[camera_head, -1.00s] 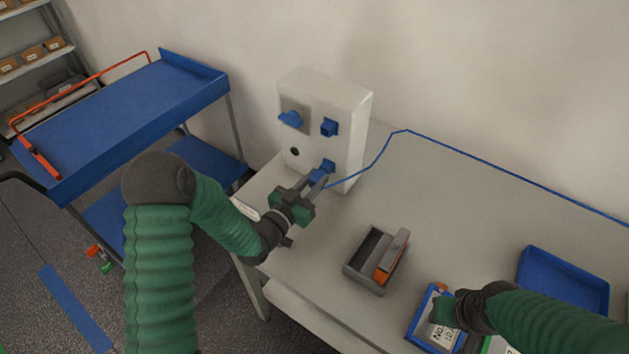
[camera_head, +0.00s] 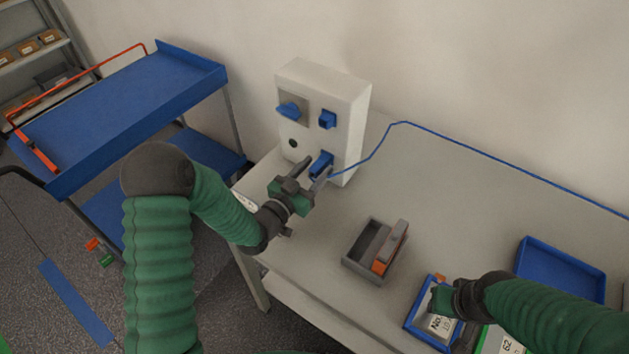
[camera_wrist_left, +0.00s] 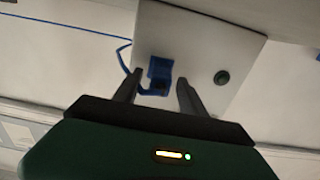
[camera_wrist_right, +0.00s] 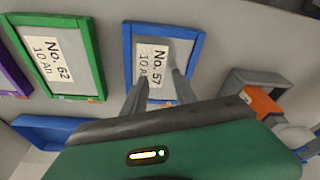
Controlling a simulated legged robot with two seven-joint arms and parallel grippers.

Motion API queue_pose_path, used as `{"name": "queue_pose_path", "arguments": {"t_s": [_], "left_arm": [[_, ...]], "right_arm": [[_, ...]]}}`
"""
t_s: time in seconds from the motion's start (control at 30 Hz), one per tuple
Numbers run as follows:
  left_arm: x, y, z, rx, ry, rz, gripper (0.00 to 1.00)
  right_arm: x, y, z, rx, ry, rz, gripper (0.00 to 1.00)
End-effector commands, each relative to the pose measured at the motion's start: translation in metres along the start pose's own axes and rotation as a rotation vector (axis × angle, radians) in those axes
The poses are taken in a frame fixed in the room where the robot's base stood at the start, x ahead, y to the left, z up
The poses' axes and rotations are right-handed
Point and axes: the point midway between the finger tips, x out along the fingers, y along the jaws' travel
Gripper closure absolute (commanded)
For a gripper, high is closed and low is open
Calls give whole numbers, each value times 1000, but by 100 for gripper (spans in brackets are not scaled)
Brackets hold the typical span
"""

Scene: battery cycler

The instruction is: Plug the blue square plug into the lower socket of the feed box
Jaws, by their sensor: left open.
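The white feed box (camera_head: 348,120) stands at the table's back left. The blue plug (camera_head: 321,163) is at its lower socket, with its blue cord running right along the wall. In the left wrist view the plug (camera_wrist_left: 158,72) sits against the box face between my fingers; how deep it sits cannot be told. My left gripper (camera_head: 318,168) is open, its fingers spread either side of the plug, not clamped on it.
A grey bin (camera_head: 366,265) with an orange part, a blue tray (camera_head: 560,270) and a green-framed tray (camera_wrist_right: 92,55) lie on the table. A blue cart (camera_head: 125,115) stands left.

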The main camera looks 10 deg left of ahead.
Motion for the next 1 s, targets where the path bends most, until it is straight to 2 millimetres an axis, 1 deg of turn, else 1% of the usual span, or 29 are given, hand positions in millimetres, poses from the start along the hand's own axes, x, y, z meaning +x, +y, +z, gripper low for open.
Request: {"name": "queue_pose_path", "arguments": {"t_s": [0.03, 0.07, 0.13, 0.17, 0.2, 0.5, 0.53, 0.57, 0.6, 0.7, 0.8, 0.9, 1.0], "left_arm": [[0, 0, -14, 1, 1, 0, 51], [0, 0, -20, 1, 1, 0, 51], [1, 0, -40, 1, 1, 1, 51], [-6, 4, -34, -2, -4, 2, 51], [-17, 12, -31, -3, -5, 3, 51], [-92, 62, -37, -3, -4, 3, 51], [-92, 62, -49, -6, -6, 2, 51], [-94, 63, -51, -7, -7, 1, 51], [-97, 66, -52, -7, -5, 3, 51], [-106, 72, -51, -7, -7, 2, 51], [-117, 79, -48, -5, -7, 1, 51], [-127, 85, -47, -3, -3, 2, 51], [-132, 88, -45, -1, -1, 0, 51]], "right_arm": [[-10, 0, -2, 0, 0, 0, 66], [-15, 0, -4, 0, 0, 0, 66], [-29, 0, -7, 0, 0, 0, 66], [-24, 0, -6, 0, 1, 0, 66], [-21, 0, -6, 0, 1, 0, 66], [-16, 0, -4, 0, 0, 0, 66], [-37, 0, -8, 0, -2, 0, 66], [-47, 0, -11, 0, -1, 0, 66], [-58, 0, -14, 0, 0, 0, 66], [-78, 0, -19, 0, 1, 0, 66], [-91, 0, -22, 0, 1, 0, 66], [-97, 0, -23, 0, 0, 0, 66], [-98, 0, -23, 0, 0, 0, 66]]}}
